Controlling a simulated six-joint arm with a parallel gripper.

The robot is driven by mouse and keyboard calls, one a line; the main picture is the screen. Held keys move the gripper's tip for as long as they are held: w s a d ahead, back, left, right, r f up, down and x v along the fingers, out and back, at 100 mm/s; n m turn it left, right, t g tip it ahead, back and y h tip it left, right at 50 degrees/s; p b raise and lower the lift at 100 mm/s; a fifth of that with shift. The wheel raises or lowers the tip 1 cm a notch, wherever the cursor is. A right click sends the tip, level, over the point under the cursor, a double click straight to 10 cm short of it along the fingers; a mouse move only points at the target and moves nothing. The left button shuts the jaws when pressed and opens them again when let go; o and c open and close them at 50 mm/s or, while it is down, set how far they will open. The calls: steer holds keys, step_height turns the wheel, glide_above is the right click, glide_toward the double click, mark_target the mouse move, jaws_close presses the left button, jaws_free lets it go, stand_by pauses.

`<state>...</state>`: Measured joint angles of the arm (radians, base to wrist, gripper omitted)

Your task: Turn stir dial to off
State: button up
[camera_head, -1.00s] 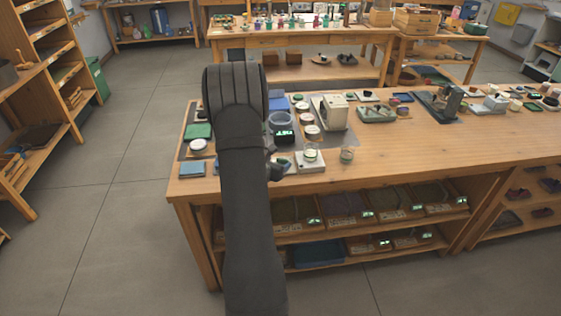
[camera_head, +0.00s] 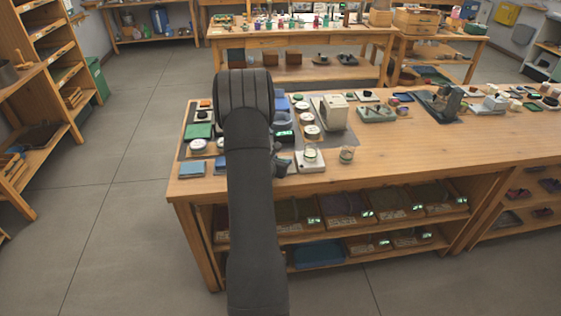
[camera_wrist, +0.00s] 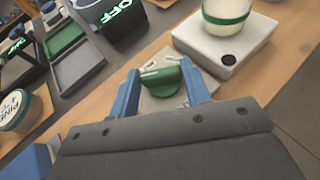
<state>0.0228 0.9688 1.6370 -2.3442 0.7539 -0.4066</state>
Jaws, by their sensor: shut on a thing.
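The stir dial is a green knob (camera_wrist: 160,78) on a small pale base plate (camera_wrist: 158,100) in the wrist view. My gripper (camera_wrist: 164,84) has its two blue fingers on either side of the knob and is shut on it. The markings on the plate are partly covered and too small to read. In the head view my dark arm hides the dial and the fingertips.
A white stirrer plate (camera_wrist: 220,50) bearing a green-banded beaker (camera_wrist: 226,14) stands just right of the dial. A dark box with a lit green "OFF" (camera_wrist: 115,12) and a grey tray (camera_wrist: 78,68) lie beyond. The wooden bench edge (camera_head: 230,195) is close by.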

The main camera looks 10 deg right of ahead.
steer(key=shift+n+t+y, duration=0.3)
steer(key=shift+n, duration=0.1)
steer(key=o, duration=1)
steer(key=shift+s, duration=0.1)
steer(key=v, duration=1.7)
steer(key=shift+s+r, duration=0.1)
steer(key=shift+s, duration=0.05)
steer(key=x, duration=1.7)
steer(key=shift+w, duration=0.2)
